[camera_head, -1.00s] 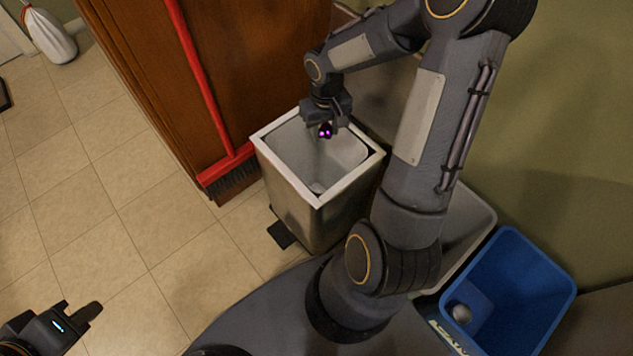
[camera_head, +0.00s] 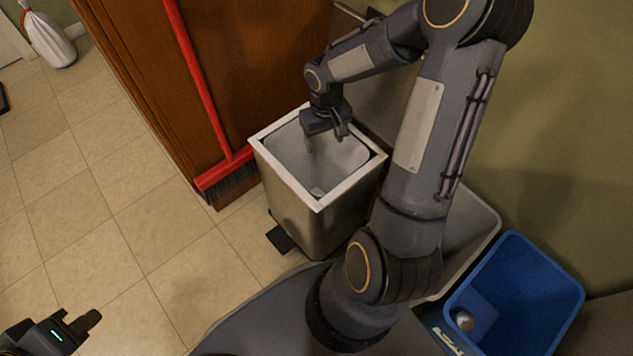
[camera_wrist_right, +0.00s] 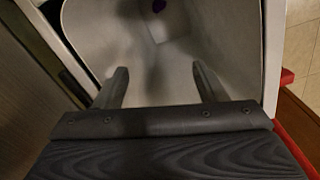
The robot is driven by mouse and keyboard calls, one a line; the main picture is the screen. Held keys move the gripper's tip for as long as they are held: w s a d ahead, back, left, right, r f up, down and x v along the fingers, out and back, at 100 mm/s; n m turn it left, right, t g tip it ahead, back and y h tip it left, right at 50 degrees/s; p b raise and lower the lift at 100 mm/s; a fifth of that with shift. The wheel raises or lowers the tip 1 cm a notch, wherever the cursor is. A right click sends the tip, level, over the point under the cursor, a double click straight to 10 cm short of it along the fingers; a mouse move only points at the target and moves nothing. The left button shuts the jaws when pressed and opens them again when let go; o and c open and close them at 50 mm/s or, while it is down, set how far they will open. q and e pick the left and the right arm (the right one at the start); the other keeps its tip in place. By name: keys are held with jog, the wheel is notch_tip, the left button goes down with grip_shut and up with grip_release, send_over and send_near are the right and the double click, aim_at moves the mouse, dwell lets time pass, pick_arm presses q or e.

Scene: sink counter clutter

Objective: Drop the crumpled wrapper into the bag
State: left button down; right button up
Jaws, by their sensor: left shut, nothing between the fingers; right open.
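A square metal bin (camera_head: 318,203) with a white rim and pale inside, perhaps a bag liner, stands open beside the cabinet. My right gripper (camera_head: 330,130) hangs over the bin's mouth, pointing down. In the right wrist view its two fingers (camera_wrist_right: 160,78) are apart with nothing between them. My left gripper (camera_head: 90,321) is shut and empty at the lower left, over the floor.
A red broom (camera_head: 200,85) leans on the wooden cabinet (camera_head: 270,50) beside the bin. A blue bin (camera_head: 545,300) holding a round grey object stands at the lower right, next to a grey bin (camera_head: 470,235). A tied white bag (camera_head: 50,42) sits far left. Open tiled floor lies left.

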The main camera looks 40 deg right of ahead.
notch_tip(320, 180, up, 8)
jog(key=p, duration=0.3)
jog(key=shift+f, duration=0.1)
dwell(0.3)
jog(key=s+a+r+t+y, duration=0.2)
jog(key=s+a+r+t, duration=0.1)
jog(key=s+a+r, duration=0.4)
jog(key=s+a+r+t+y, duration=0.25)
jog(key=s+a+r, duration=0.3)
jog(key=s, duration=0.35)
notch_tip(320, 180, up, 31)
jog(key=p, duration=3.1)
jog(key=shift+a+n+h+p, duration=0.2)
jog(key=shift+n+h+p, duration=0.15)
jog(key=shift+n, duration=0.05)
jog(key=shift+s, duration=0.1)
